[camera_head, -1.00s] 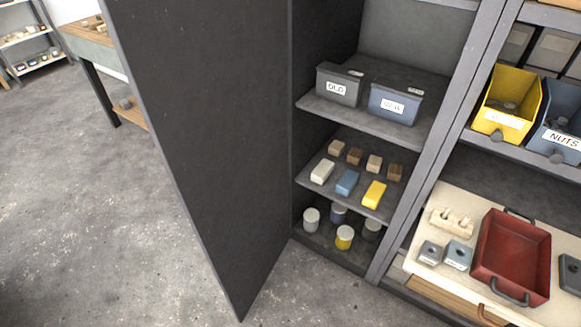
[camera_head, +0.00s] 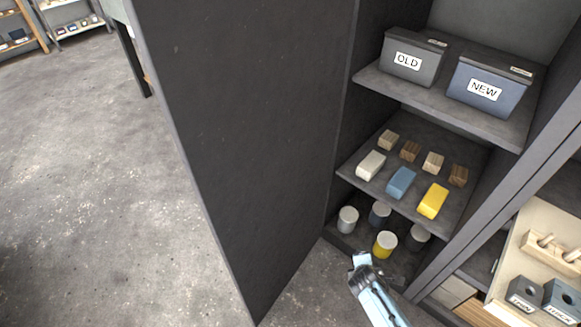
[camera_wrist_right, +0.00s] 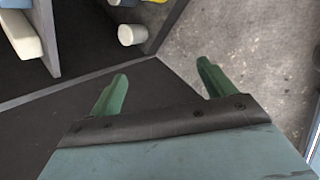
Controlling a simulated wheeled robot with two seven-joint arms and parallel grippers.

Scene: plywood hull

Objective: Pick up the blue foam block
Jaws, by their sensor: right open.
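The blue foam block (camera_head: 401,182) lies on the middle shelf (camera_head: 380,206) of the open cabinet, between a white block (camera_head: 371,165) and a yellow block (camera_head: 432,201). My right gripper (camera_head: 360,262) is below and in front of that shelf, apart from the blue block. In the right wrist view its two green fingers (camera_wrist_right: 158,86) are spread with nothing between them. The white block (camera_wrist_right: 20,35) shows at that view's top left, with a bluish piece beside it at the edge. My left gripper is not in view.
Several wooden blocks (camera_head: 433,162) sit behind the foam blocks. Bins marked OLD (camera_head: 412,58) and NEW (camera_head: 486,86) stand on the shelf above. Several cans, one yellow (camera_head: 385,244), stand below. The open dark door (camera_head: 245,130) bounds the left side. The floor (camera_head: 100,190) beyond is clear.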

